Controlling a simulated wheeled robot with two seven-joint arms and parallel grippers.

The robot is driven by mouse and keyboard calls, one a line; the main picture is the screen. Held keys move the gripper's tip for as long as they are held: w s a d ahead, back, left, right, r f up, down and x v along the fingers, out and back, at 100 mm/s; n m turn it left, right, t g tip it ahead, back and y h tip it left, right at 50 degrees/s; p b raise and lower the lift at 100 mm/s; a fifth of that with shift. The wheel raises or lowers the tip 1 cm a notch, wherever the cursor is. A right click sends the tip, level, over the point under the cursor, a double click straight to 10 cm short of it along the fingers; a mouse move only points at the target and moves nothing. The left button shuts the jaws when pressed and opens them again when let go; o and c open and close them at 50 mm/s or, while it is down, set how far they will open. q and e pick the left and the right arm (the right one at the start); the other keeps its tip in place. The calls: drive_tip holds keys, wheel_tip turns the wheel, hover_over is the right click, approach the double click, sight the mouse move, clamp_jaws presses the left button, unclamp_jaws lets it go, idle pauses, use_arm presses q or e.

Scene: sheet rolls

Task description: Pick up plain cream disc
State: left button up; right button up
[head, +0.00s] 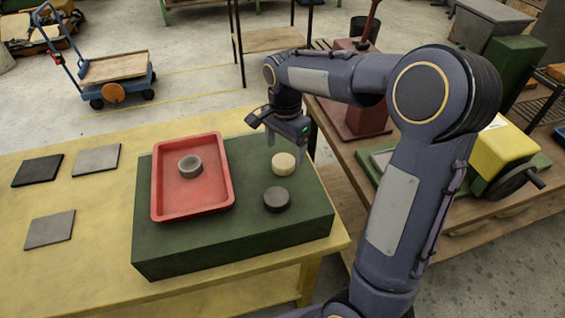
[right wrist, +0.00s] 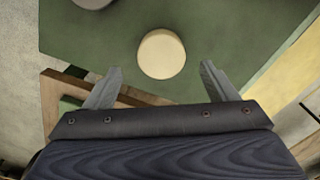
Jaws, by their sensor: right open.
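The plain cream disc (head: 284,164) lies on the green block (head: 240,242), near its far right part. In the right wrist view the cream disc (right wrist: 161,54) is just beyond the fingertips, centred between them and not gripped. My right gripper (head: 291,146) is open above and around the far side of the disc; its two fingers show spread and empty in the right wrist view (right wrist: 160,70). My left gripper is not in view.
A dark grey disc (head: 277,199) lies on the block nearer than the cream one. A red tray (head: 222,204) to the left holds a grey disc (head: 190,166). Several flat grey tiles (head: 50,229) lie on the yellow table (head: 95,265). A brown bench (head: 480,222) with a yellow machine stands at right.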

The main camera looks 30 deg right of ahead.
sight(284, 160)
wheel_tip(284, 160, down, 4)
drive_tip(key=shift+a+r, duration=0.1)
drive_tip(key=shift+r, duration=0.05)
drive_tip(key=c, duration=1.1)
drive_tip(key=shift+r, duration=0.1)
